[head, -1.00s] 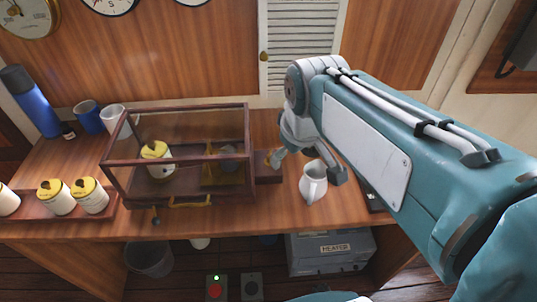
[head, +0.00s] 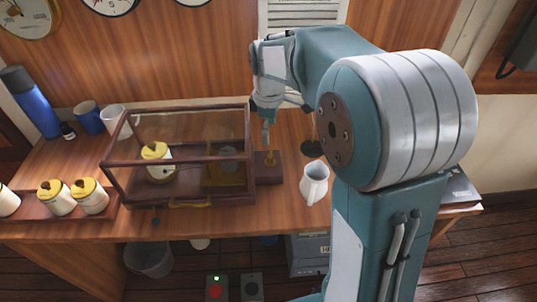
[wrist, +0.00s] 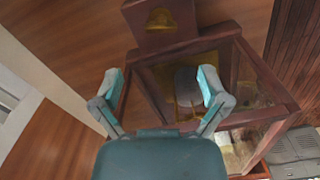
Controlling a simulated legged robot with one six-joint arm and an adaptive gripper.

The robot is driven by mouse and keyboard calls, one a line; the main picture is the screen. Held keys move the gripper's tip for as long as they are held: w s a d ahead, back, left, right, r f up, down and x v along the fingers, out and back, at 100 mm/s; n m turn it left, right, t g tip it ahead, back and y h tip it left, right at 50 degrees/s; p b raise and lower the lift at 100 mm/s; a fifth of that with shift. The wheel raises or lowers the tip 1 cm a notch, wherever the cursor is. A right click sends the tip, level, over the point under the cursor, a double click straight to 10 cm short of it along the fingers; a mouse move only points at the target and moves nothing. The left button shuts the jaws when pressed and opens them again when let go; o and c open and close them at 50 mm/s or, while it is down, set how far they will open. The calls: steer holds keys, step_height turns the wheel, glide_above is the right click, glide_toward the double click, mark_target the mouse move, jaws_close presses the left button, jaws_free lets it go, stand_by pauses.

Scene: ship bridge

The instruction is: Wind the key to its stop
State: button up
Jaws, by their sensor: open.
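A small brass key (wrist: 160,20) stands on a dark wooden block at the side of a wood-framed glass case (wrist: 262,68). In the head view the block (head: 270,177) joins the case's right end, with the brass piece (head: 269,160) on it. Inside the case (head: 190,107) are a yellow-lidded jar (head: 157,168) and a brass mechanism with a grey round part. My gripper (wrist: 160,80) is open and empty, its fingers spread above the case's end in the wrist view.
A white jug (head: 314,183) stands right of the block. Yellow-lidded jars (head: 58,197) sit in a tray at left, with a blue bottle (head: 32,103) and mugs (head: 112,118) behind. A grey heater (head: 306,254) is under the desk. The desk front has bare room.

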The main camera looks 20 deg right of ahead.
mark_target(269, 156)
step_height(269, 156, down, 10)
steer(key=shift+r, duration=0.2)
steer(key=c, duration=1.2)
